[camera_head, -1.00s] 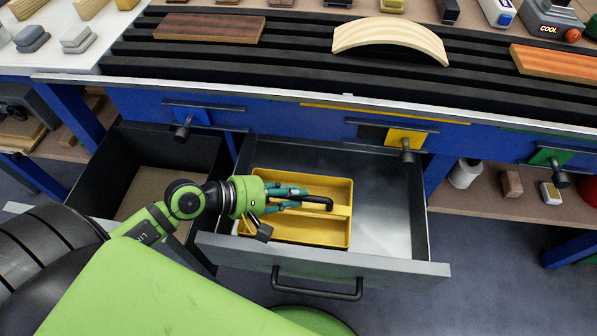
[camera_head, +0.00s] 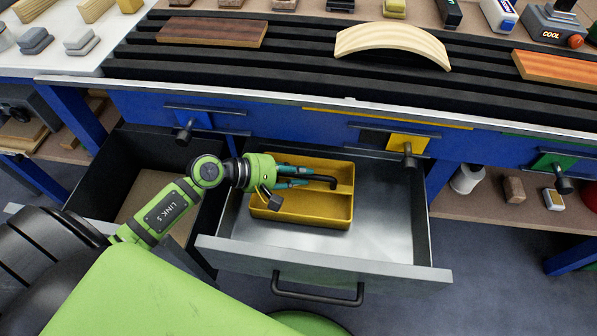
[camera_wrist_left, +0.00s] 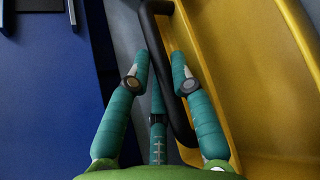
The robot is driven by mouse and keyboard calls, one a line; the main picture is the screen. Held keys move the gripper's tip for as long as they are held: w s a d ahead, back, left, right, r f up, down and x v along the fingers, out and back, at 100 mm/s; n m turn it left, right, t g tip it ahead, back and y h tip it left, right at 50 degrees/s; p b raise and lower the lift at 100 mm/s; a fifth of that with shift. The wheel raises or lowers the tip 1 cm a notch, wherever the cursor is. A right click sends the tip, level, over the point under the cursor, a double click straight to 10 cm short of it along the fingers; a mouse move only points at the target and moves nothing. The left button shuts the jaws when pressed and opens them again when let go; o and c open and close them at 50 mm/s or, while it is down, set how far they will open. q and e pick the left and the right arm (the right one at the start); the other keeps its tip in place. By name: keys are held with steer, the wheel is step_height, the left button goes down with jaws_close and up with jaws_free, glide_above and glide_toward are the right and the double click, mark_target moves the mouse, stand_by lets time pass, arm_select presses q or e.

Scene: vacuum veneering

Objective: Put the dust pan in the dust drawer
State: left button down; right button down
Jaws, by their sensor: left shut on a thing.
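The dust pan (camera_head: 325,211) is a yellow tray-shaped pan with a black bar handle (camera_head: 320,180). It is within the open grey-fronted drawer (camera_head: 385,215), towards its left and back. I cannot tell whether it rests on the drawer floor or hangs slightly above it. My left gripper (camera_head: 306,178) has its teal fingers shut on the black handle, coming in from the left. In the left wrist view the fingers (camera_wrist_left: 160,68) lie around the handle, with the yellow pan (camera_wrist_left: 270,75) to the right. My right gripper is not in view.
A second open drawer (camera_head: 105,170) with black walls and a brown bottom is at the left. The blue bench with black slats (camera_head: 300,65) runs above both drawers. A yellow latch plate (camera_head: 410,143) hangs over the grey-fronted drawer. That drawer's front and right are clear.

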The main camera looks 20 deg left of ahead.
arm_select(q)
steer(key=shift+f, duration=0.15)
steer(key=c, duration=1.1)
jaws_free()
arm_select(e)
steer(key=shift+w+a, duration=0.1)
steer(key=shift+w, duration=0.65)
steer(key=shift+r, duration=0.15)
arm_select(q)
steer(key=shift+r, duration=0.25)
steer(key=v, duration=0.5)
steer(key=shift+s+a+f+b, duration=0.15)
steer(key=shift+s+a+b, duration=0.1)
steer(key=shift+b, duration=0.1)
steer(key=shift+v, duration=3.2)
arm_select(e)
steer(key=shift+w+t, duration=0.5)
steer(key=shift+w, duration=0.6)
